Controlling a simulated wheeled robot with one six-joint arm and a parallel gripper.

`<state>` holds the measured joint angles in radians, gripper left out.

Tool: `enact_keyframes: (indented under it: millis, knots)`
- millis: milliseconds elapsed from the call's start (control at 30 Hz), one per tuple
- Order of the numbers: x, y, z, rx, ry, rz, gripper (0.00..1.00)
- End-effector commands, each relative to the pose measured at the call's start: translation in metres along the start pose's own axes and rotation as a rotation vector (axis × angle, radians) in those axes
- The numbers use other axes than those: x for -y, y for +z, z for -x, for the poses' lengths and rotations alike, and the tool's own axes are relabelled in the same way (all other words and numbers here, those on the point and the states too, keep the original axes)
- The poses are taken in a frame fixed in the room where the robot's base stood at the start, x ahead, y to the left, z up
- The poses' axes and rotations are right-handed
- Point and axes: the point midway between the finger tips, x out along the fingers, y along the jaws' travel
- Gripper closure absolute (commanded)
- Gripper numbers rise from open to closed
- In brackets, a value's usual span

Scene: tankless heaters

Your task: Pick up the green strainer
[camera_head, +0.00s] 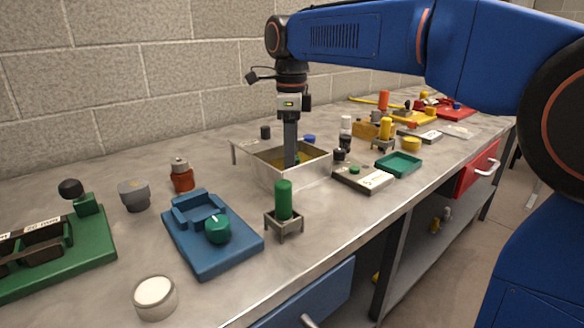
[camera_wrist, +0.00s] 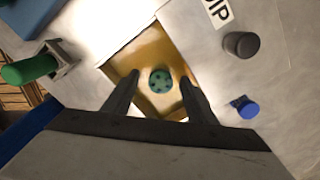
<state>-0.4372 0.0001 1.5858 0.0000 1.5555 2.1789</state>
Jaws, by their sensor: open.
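The green strainer (camera_wrist: 160,81), a small round disc with dark holes, shows in the wrist view in the amber-coloured inside of a metal tank (camera_wrist: 151,37). My gripper (camera_wrist: 160,77) is open and empty, with one finger on each side of the strainer in the picture. I cannot tell how far above the strainer the fingertips are. In the head view, my gripper (camera_head: 290,160) points straight down into the open tank (camera_head: 308,173). The strainer cannot be made out there behind the tank wall and gripper.
A green cylinder in a small metal stand (camera_head: 284,205) is in front of the tank. A blue fixture (camera_head: 210,245) is at left. A grey box with a green button (camera_head: 362,178) and a green tray (camera_head: 398,164) are at right. A dark knob (camera_wrist: 241,44) and blue cap (camera_wrist: 245,107) lie beside the tank.

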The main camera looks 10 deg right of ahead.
Motion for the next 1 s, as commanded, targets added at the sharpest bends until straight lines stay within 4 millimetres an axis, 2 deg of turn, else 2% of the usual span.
enact_keyframes:
  millis: [200, 500, 533, 700, 733, 1000]
  knots:
    - [0.002, -0.002, -0.025, 0.000, 0.001, 0.000, 0.48]
    - [0.002, -0.002, -0.030, 0.000, 0.000, 0.001, 0.48]
    - [0.002, -0.002, -0.030, 0.000, 0.000, 0.001, 0.50]
    - [0.002, -0.002, -0.030, 0.000, 0.000, 0.001, 0.91]
    - [0.002, -0.002, -0.030, 0.000, 0.000, 0.001, 0.94]
    - [0.002, -0.002, -0.028, 0.000, 0.000, 0.001, 0.94]
